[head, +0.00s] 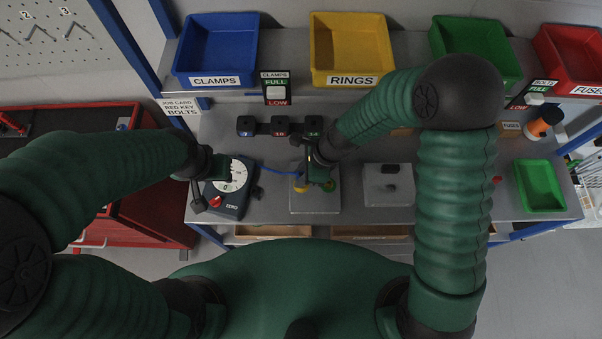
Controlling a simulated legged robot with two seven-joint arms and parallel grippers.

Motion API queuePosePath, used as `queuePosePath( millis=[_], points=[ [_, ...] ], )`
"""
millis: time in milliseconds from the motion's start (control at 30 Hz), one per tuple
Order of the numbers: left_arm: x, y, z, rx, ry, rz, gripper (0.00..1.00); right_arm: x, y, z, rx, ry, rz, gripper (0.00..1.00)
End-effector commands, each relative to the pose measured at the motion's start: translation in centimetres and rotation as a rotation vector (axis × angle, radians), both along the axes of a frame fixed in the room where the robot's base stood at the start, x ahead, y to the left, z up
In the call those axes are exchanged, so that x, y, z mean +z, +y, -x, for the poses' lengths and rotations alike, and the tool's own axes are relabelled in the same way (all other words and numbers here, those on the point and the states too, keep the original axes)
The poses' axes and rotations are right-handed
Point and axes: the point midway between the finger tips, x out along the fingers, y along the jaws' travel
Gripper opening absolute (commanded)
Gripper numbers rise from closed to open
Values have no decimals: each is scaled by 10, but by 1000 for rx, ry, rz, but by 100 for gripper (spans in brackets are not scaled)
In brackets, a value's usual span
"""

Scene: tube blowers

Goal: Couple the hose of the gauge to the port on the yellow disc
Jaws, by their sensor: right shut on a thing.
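The gauge (233,178), a dark blue-grey box with a white dial and a red knob, stands on the bench left of centre. Its blue hose (277,170) runs right from the gauge to my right gripper (304,182). The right gripper is shut on the hose end, above a grey box. The yellow disc (329,185) shows partly at the gripper's right side; its port is hidden, so I cannot tell whether the hose touches it. My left gripper (212,177) is at the gauge's upper left side; its fingers are too dark to read.
The grey box (315,203) stands under the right gripper, with another grey box (388,186) to its right. Three black blocks (280,126) stand behind. A green tray (540,186) lies at the right. Coloured bins, such as the yellow bin (350,78), line the back shelf.

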Motion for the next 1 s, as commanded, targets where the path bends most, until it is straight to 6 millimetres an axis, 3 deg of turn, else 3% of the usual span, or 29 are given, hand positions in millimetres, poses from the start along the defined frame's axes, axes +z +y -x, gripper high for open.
queuePosePath(
  millis=[967, 1000],
  points=[
    [-8, 0, 0, 0, 0, 0, 36, -11, 0, 0, 0, -1, -1, 0],
    [-8, 0, 0, 0, 0, 0, 36, -11, 0, 0, 1, -1, -1, 28]
  ],
)
